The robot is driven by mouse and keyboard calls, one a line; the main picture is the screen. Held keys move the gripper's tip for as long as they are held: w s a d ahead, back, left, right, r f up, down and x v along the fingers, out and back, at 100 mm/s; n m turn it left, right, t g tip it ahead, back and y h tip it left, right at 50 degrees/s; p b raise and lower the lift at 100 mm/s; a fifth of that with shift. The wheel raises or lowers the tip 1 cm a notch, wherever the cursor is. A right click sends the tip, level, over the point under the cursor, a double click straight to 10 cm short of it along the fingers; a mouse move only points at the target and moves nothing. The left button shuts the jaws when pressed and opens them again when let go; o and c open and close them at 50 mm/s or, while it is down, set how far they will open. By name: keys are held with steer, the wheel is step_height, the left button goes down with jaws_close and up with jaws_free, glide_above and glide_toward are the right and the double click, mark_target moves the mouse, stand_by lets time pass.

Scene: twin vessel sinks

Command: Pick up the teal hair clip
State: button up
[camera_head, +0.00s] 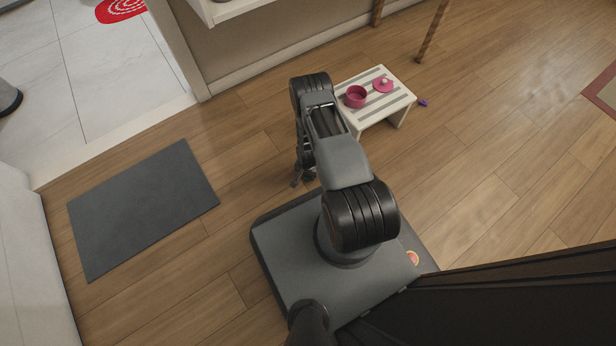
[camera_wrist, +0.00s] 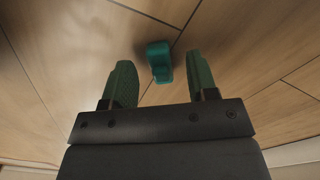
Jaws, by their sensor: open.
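The teal hair clip (camera_wrist: 158,62) lies on the wooden floor in the wrist view, a small blocky teal shape. My gripper (camera_wrist: 160,78) is open, with one green-padded finger on each side of the clip in the picture. The clip appears between and slightly beyond the fingers, and neither finger visibly touches it. How high the fingers are above the floor is hard to tell. In the head view my gripper (camera_head: 303,178) points down near the floor, left of my arm. The clip cannot be made out there.
A small white slatted stool (camera_head: 398,100) stands beyond my arm, bearing a pink pot (camera_head: 356,96) and a pink lid (camera_head: 383,86). A small purple item (camera_head: 423,103) lies on the floor beside it. A grey mat (camera_head: 143,208) lies left. Open floor surrounds my gripper.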

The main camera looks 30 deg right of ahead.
steer(key=shift+f, duration=0.45)
steer(key=shift+r, duration=0.1)
steer(key=shift+c, duration=0.5)
jaws_close()
